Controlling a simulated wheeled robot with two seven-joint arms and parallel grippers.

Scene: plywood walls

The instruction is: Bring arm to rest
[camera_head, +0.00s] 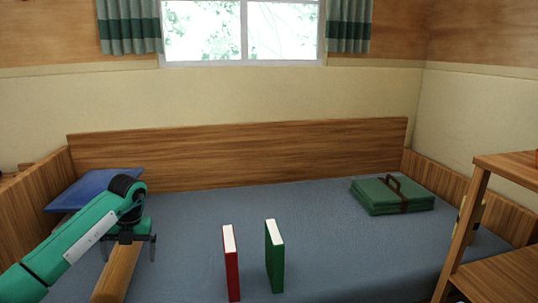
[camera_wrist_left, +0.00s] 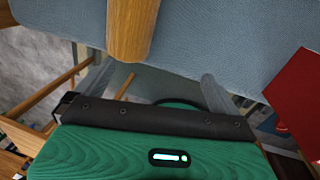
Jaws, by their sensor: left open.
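My left arm, green with a black wrist, comes in from the left in the head view. Its gripper (camera_head: 129,250) points down with its two dark fingers spread apart and nothing between them that I can see held. It hangs close to a wooden post (camera_head: 118,275) at the front of the bed; I cannot tell if they touch. In the left wrist view the post (camera_wrist_left: 131,30) shows beyond the black gripper body. My right gripper is not in view.
A red book (camera_head: 231,265) and a green book (camera_head: 274,258) stand upright on the blue bed (camera_head: 330,240). A folded green bundle (camera_head: 392,195) lies at back right, a blue pillow (camera_head: 95,187) at left. Wooden shelves (camera_head: 500,275) stand at right.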

